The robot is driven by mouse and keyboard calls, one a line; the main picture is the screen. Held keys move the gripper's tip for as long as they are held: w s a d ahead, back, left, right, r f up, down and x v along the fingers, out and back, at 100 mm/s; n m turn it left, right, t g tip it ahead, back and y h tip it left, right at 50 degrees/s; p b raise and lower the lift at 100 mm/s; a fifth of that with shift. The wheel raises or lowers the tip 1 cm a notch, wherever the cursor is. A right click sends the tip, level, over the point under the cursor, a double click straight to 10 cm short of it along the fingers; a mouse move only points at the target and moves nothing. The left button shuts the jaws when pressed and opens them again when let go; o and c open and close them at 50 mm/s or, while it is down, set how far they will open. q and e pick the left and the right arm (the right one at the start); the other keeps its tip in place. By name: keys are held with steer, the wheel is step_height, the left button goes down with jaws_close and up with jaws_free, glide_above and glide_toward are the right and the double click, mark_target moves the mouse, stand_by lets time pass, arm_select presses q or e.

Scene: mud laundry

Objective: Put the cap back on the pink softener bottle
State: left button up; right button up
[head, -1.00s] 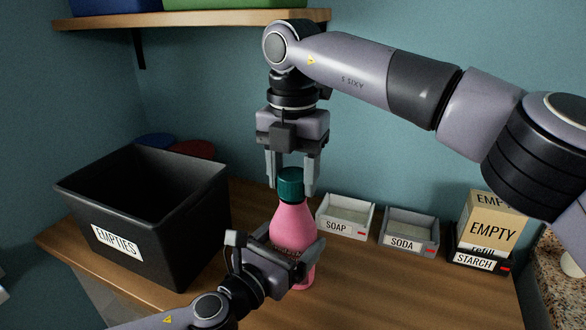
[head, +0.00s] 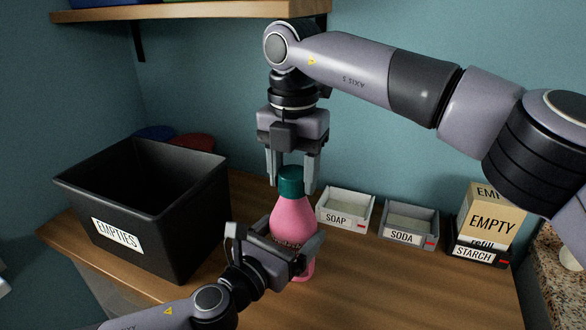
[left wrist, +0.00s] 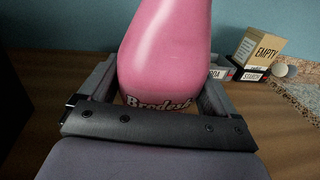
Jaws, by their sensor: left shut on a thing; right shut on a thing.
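The pink softener bottle (head: 293,222) stands upright on the wooden table. It also fills the middle of the left wrist view (left wrist: 165,55). The dark green cap (head: 291,181) sits at the top of the bottle's neck; whether it is screwed tight I cannot tell. My left gripper (head: 292,250) is shut around the bottle's body, one finger on each side. My right gripper (head: 291,184) points straight down from above and is shut on the cap, its fingers at either side. The bottle's lower front is partly hidden by my left gripper.
A black EMPTIES bin (head: 200,215) stands at the left. A SOAP tray (head: 341,223), a SODA tray (head: 406,238) and a STARCH tray (head: 475,254) with an EMPTY box (head: 492,222) line the wall at right. A shelf (head: 190,12) hangs above. The table's front right is clear.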

arm_select(q)
steer(key=c, duration=0.6)
arm_select(e)
steer(key=m, duration=0.4)
steer(key=shift+m, duration=0.3)
steer(key=m, duration=1.5)
steer(key=o, duration=1)
